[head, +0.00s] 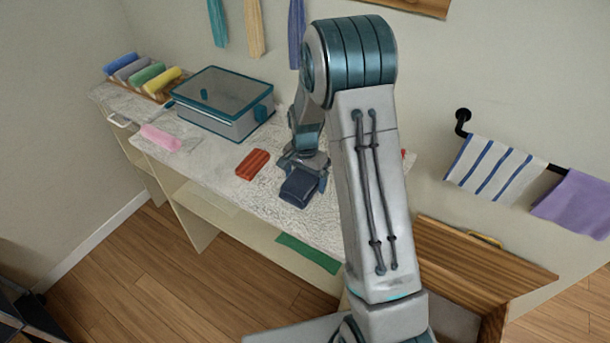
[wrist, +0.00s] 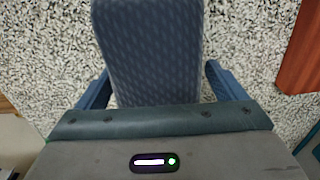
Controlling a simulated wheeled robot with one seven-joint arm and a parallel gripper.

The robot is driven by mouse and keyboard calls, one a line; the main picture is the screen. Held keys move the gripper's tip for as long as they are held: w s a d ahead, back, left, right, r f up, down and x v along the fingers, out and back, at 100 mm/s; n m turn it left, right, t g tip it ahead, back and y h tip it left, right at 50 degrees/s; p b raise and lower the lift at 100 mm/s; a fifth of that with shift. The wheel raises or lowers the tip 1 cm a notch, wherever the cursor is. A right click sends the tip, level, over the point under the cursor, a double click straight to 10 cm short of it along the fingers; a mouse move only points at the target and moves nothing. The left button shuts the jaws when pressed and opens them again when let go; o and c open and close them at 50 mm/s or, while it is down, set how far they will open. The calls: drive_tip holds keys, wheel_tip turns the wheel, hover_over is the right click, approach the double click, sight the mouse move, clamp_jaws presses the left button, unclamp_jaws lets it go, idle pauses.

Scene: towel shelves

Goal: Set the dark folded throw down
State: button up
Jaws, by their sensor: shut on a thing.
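The dark folded throw (head: 299,188) is navy blue and sits in my gripper (head: 305,172) over the front part of the speckled countertop (head: 225,178). In the wrist view the throw (wrist: 150,50) fills the middle, between the two blue fingers of my gripper (wrist: 157,88). The fingers are shut on its sides. The speckled top (wrist: 245,35) shows around and beyond it. I cannot tell whether the throw touches the countertop or hangs just above it.
A red folded cloth (head: 253,164) lies left of the throw; it also shows in the wrist view (wrist: 305,55). A teal-edged bin (head: 222,100), a pink roll (head: 160,137) and a rack of coloured rolls (head: 145,78) are farther left. A green cloth (head: 308,253) lies on the lower shelf.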

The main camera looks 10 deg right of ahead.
drive_tip(key=shift+f, duration=0.2)
drive_tip(key=o, duration=0.9)
drive_tip(key=shift+r, duration=0.1)
